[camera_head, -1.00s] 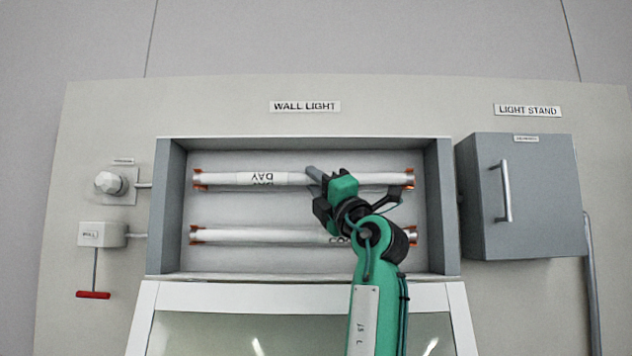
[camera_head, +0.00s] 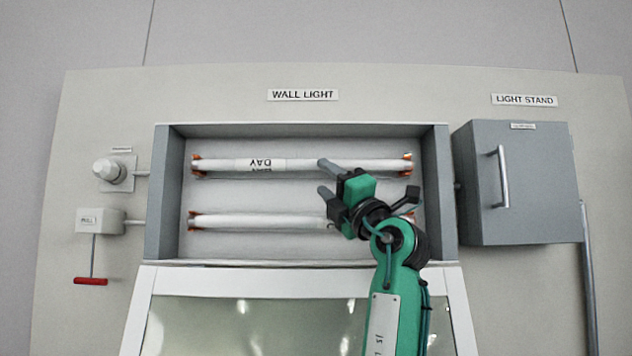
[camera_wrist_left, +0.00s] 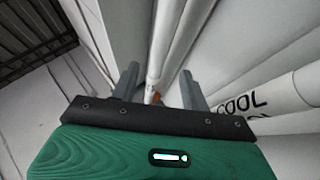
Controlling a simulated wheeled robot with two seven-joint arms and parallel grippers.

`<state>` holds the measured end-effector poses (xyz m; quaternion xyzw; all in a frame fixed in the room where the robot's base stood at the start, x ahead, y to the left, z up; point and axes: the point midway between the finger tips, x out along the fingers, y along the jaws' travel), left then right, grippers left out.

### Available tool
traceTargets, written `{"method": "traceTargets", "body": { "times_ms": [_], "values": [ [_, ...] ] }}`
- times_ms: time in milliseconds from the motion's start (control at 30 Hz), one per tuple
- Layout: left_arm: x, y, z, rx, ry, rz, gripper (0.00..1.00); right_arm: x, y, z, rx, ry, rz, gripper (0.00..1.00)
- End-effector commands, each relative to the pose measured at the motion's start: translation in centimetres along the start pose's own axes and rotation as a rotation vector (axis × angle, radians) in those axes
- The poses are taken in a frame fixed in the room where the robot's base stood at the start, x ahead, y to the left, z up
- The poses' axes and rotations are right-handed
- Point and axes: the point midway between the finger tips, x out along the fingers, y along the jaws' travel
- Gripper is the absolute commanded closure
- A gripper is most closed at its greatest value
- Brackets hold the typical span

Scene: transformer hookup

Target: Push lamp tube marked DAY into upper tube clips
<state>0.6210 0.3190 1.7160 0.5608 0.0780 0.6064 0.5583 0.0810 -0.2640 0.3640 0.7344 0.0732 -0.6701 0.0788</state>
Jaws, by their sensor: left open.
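The white lamp tube marked DAY (camera_head: 220,165) lies level across the upper tube clips (camera_head: 407,163), its label upside down. Its ends are at the orange clips on both sides; I cannot tell how deep they sit. My left gripper (camera_head: 322,177) is open in front of the tube's right half. Its upper fingertip overlaps the tube in the picture; contact is unclear. In the left wrist view the gripper (camera_wrist_left: 160,85) has its two fingers apart, with a white tube and an orange clip showing between them. My right gripper is not in view.
A second tube (camera_head: 250,221), marked COOL in the left wrist view (camera_wrist_left: 240,103), lies in the lower clips, partly behind my gripper. The grey case walls (camera_head: 166,200) surround both tubes. A grey cabinet (camera_head: 530,190) stands right; a red-handled pull switch (camera_head: 91,281) hangs left.

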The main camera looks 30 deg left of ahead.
Motion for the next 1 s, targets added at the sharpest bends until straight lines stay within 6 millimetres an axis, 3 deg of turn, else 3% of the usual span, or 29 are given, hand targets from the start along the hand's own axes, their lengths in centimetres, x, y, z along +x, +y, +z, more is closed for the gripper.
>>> {"method": "traceTargets", "body": {
  "times_ms": [33, 200, 400, 1000],
  "values": [
    [-1.7, -0.4, -0.2, -0.003, -0.002, 0.000, 0.54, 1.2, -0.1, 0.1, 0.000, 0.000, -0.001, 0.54],
    [-5.3, -0.3, -0.1, -0.002, -0.001, 0.000, 0.54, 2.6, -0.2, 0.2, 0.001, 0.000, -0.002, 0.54],
    [-7.9, -0.1, -0.1, -0.001, 0.000, 0.000, 0.54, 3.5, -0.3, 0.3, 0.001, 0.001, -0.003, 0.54],
    [-8.5, 0.0, 0.0, 0.000, 0.001, 0.001, 0.54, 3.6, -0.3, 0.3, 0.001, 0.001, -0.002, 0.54]
  ]
}}
